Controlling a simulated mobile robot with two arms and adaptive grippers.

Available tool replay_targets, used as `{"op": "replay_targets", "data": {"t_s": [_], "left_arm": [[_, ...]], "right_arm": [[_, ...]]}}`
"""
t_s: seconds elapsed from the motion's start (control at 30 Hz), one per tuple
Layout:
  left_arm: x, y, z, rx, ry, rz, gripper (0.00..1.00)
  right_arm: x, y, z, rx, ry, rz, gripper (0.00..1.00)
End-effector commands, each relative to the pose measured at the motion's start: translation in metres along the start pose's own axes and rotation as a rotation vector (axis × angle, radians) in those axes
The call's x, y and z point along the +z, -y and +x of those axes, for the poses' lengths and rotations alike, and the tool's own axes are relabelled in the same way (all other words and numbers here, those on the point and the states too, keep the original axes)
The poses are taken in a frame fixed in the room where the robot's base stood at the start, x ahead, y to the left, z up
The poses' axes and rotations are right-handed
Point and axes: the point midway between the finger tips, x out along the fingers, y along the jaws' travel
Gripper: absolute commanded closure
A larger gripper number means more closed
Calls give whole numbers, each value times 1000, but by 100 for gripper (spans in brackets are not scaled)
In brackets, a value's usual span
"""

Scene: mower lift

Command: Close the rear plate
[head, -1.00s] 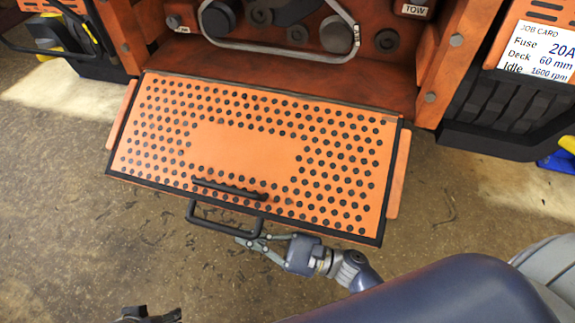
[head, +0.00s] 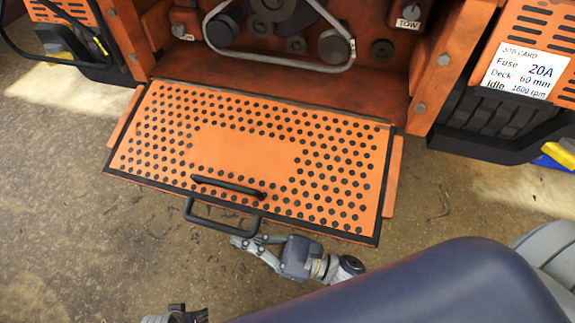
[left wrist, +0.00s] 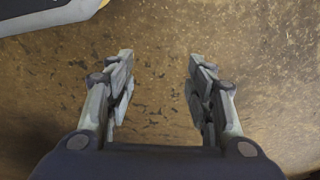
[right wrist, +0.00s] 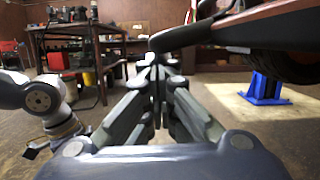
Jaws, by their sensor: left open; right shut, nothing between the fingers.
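The rear plate (head: 245,150) is an orange perforated panel with a black edge. In the head view it is folded down and open below the engine bay. A black handle bar (head: 228,187) stands on its face, and a black loop handle (head: 222,217) sticks out past its front edge. My right gripper (head: 245,240) is shut and empty, its tips at or just under the loop handle; contact is unclear. In the right wrist view its closed fingers (right wrist: 157,75) are beside a dark bar. My left gripper (left wrist: 160,85) is open and empty above the floor.
The engine bay with a belt and pulleys (head: 280,30) is open behind the plate. A job card (head: 530,62) hangs at the right. A blue stand (right wrist: 265,88) shows in the right wrist view. The floor (head: 60,220) left of the plate is clear.

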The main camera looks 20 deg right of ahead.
Motion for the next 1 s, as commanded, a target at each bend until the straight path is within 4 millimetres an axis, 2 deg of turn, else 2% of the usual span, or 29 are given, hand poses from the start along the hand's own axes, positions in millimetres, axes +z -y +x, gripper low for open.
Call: {"op": "replay_targets", "data": {"t_s": [0.03,0.2,0.4,0.63,1.0], "left_arm": [[5,0,5,1,9,1,51],[22,-2,27,3,22,4,51],[36,-3,43,4,31,6,51],[45,-3,51,5,37,7,51],[46,-3,52,5,37,8,51]], "right_arm": [[8,-1,3,-1,8,7,100],[16,-3,5,-8,8,33,100],[20,-5,6,-13,7,52,100],[23,-6,6,-16,7,63,100],[23,-6,6,-16,7,64,100]]}}
